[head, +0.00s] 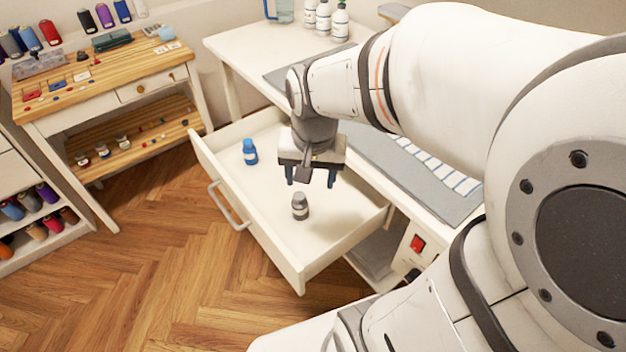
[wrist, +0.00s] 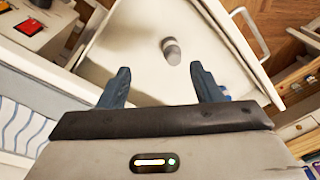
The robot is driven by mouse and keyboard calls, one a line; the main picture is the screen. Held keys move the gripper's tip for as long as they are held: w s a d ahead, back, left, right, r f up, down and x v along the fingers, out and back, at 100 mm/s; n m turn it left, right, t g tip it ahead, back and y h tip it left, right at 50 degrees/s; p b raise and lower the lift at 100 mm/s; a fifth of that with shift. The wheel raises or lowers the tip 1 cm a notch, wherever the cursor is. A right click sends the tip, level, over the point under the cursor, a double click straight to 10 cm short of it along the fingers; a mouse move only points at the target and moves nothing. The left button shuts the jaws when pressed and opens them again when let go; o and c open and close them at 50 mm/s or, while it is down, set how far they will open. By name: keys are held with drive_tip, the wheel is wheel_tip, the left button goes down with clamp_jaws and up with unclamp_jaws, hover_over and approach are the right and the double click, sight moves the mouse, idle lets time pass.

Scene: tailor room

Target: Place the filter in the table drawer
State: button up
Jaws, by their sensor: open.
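The table drawer (head: 235,187) is pulled open, and its pale interior also fills much of the wrist view (wrist: 125,45). A small grey cylinder with a pale band (head: 300,207), which looks like the filter, stands inside the drawer near its front right part. It also shows in the wrist view (wrist: 171,51), just beyond the fingertips. My gripper (head: 310,182) is above the drawer, pointing down, with its blue fingers apart and nothing between them (wrist: 161,80). The filter is apart from the fingers.
A blue bottle (head: 250,152) stands in the left part of the drawer. The white table (head: 232,47) bears several bottles (head: 325,18) and a grey mat (head: 458,207). A red switch (head: 417,243) sits right of the drawer. A wooden workbench (head: 110,67) stands left; the floor between is clear.

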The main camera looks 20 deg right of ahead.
drive_tip(key=s+n, duration=0.1)
drive_tip(key=s+r+n, duration=0.1)
drive_tip(key=s+n, duration=0.1)
drive_tip(key=s+n+t, duration=0.1)
drive_tip(key=s, duration=0.1)
drive_tip(key=shift+s+a+r+n, duration=0.2)
drive_tip(key=shift+r+n, duration=0.1)
drive_tip(key=shift+n, duration=0.1)
drive_tip(key=shift+w, duration=0.1)
